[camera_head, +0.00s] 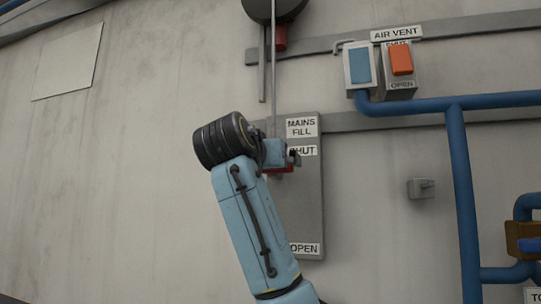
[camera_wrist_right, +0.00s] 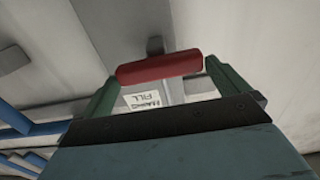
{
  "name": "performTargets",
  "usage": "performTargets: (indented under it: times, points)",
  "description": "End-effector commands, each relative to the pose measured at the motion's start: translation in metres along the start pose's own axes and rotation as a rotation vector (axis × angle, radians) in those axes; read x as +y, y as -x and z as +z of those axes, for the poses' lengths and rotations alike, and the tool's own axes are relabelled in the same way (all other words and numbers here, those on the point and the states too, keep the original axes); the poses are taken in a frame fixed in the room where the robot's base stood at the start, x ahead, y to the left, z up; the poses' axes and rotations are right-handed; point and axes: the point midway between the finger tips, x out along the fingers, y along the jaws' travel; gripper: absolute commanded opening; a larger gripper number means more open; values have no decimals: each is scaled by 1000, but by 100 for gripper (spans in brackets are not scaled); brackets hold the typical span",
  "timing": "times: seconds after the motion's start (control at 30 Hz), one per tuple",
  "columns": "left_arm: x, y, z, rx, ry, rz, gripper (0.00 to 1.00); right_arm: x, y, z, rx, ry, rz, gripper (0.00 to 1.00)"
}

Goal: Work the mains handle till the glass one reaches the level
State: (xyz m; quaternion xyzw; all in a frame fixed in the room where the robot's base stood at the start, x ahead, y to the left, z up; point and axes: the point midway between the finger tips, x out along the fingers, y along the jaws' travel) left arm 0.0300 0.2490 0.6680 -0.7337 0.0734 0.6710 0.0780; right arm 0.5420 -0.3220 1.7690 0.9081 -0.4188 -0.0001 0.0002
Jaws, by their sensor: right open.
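The mains fill panel (camera_head: 310,215) is a grey upright plate on the wall, labelled MAINS FILL and SHUT at the top and OPEN at the bottom. The red mains handle (camera_head: 278,170) shows partly behind my right gripper (camera_head: 289,156), level with the upper part of the panel near SHUT. In the right wrist view the red handle (camera_wrist_right: 160,68) lies crosswise between the tips of the two green fingers, which are open around it. Whether a finger touches it I cannot tell. My left gripper is not in view. No glass or level mark can be made out.
An air vent with a blue block (camera_head: 359,66) and an orange lever (camera_head: 401,60) is at the upper right. Blue pipes (camera_head: 463,190) run down the right side. A dark round fitting (camera_head: 275,8) with a thin rod hangs above.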

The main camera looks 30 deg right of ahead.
Motion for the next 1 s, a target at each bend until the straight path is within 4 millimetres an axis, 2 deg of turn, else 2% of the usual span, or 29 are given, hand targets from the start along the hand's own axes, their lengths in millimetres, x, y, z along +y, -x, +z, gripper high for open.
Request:
performTargets:
  times: [0.2, 0.5, 0.87, 0.9, 1.0]
  points:
    - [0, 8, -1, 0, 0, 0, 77, 0, -19, 0, -2, 1, 0, 100]
    - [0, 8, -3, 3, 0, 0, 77, 0, -20, 1, -1, 0, 0, 100]
    - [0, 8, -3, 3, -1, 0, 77, 0, -20, 0, 0, -1, 0, 53]
    - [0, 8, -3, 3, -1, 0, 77, 0, -20, 0, 0, -1, 0, 50]
    - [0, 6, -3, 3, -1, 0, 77, 0, -20, 2, 0, -1, 0, 50]
